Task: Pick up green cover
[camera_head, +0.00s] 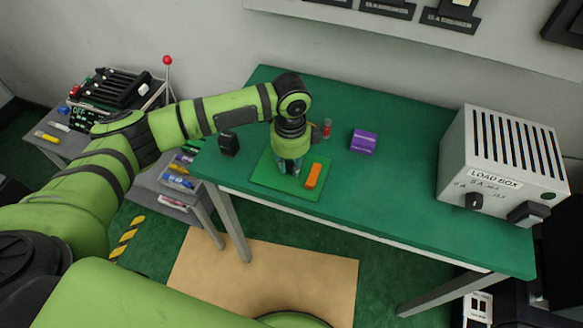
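A flat, bright green square (309,191), which looks like the green cover, lies on the darker green table near its front left edge. My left gripper (289,166) points down over the middle of this square and hides part of it. I cannot tell whether its fingertips touch the square or whether they are open. An orange block (314,175) lies on the right part of the square, just beside the gripper. My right gripper is not in view.
On the table (400,200) are a black block (228,143), a small red-topped cylinder (327,128), a purple block (363,141) and, at the right, a large load box (497,155). A cluttered side table (150,172) stands at the left. The table's centre right is clear.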

